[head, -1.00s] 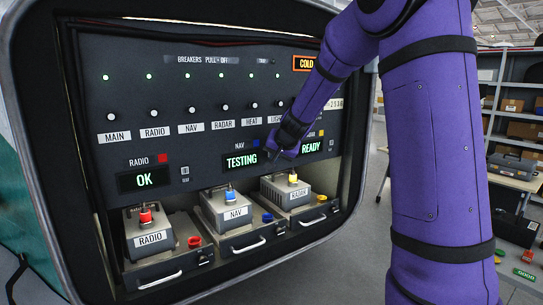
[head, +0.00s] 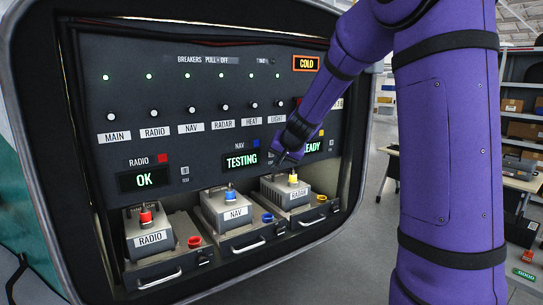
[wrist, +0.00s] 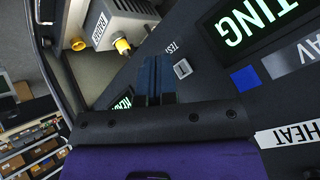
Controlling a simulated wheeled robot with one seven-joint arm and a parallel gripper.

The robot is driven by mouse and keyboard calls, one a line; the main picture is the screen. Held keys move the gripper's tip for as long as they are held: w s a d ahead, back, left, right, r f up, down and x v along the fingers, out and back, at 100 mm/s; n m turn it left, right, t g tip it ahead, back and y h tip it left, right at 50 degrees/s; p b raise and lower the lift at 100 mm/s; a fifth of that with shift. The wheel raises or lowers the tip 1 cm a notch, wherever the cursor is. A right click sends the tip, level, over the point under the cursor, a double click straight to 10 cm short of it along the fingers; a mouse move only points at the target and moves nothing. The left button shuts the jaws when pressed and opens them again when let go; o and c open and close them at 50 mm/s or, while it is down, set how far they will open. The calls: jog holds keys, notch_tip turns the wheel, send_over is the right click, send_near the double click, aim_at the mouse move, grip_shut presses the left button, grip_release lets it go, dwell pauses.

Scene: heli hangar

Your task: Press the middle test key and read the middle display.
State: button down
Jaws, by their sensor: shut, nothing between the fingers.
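The middle display (head: 242,161), under the NAV label, reads "TESTING" in green; the wrist view shows its end, "TING" (wrist: 255,22). The middle test key (head: 270,157) is a small grey square just right of that display. It also shows in the wrist view (wrist: 182,69), beside my fingertips. My gripper (head: 281,160) is shut and empty, in front of the panel just right of the key. Whether it touches the panel cannot be told. The left display (head: 145,179) reads "OK". The right display (head: 313,147) reads "READY", its first letter hidden by my gripper.
Below the panel sit the RADIO box (head: 150,232), NAV box (head: 232,212) and RADAR box (head: 292,194), with coloured knobs and tray handles. A row of breakers (head: 182,112) runs above. The amber "COLD" sign (head: 306,63) is lit. Shelves (head: 522,100) stand at the right.

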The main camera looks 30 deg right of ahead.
jog(key=shift+s, duration=2)
jog(key=shift+d, duration=0.1)
jog(key=s+a+r+n+g+y, duration=0.1)
jog(key=s+a+r+n, duration=0.2)
jog(key=s+a, duration=0.45)
jog(key=s+a+r+n+y, duration=0.1)
jog(key=s+a+r+n, duration=0.15)
jog(key=s+a, duration=0.45)
jog(key=s+n+g+h, duration=0.1)
jog(key=s+n+g, duration=0.1)
jog(key=s, duration=1.5)
jog(key=shift+s+a+f+n+g, duration=0.2)
jog(key=shift+s+n+g, duration=0.1)
jog(key=shift+s+n, duration=0.05)
dwell(1.1)
